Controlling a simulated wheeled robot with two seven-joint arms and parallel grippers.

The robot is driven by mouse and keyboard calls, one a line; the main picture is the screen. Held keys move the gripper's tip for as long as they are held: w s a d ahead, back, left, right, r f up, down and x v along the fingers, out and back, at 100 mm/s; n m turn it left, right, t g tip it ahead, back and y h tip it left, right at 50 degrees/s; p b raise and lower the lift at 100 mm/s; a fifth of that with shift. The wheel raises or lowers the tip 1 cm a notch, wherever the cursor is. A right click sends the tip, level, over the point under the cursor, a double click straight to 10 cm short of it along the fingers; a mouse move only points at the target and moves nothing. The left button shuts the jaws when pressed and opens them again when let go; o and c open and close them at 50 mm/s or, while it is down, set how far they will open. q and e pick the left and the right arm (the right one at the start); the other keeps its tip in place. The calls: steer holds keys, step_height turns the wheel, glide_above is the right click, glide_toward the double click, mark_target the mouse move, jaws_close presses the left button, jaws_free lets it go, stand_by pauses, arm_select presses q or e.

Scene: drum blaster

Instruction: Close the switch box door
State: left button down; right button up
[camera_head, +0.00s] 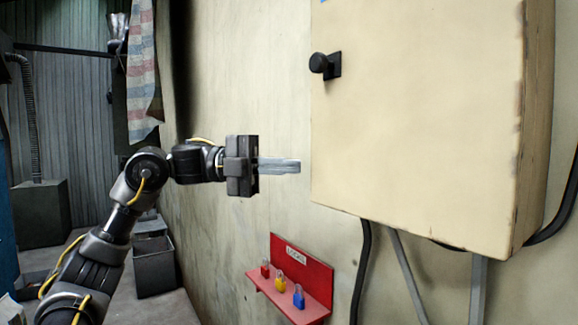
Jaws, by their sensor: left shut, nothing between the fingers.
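The switch box (532,130) is a large cream metal box on the wall at the right. Its door (420,110) covers the front and appears flush or nearly flush with the box; I cannot tell whether it is fully shut. A black knob (325,65) sits near the door's left edge. My left gripper (298,166) is shut and empty, pointing right, just left of the door's lower left edge. A small gap seems to show between fingertips and door. My right gripper is not in view.
A red lockout rack (315,278) with several coloured padlocks is on the wall below the box. Dark cables and grey conduits (408,275) run down from the box. A grey bin (154,265) stands on the floor at the left. The wall left of the box is bare.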

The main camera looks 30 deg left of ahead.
arm_select(q)
steer(key=shift+w, duration=0.35)
steer(key=shift+s, duration=0.15)
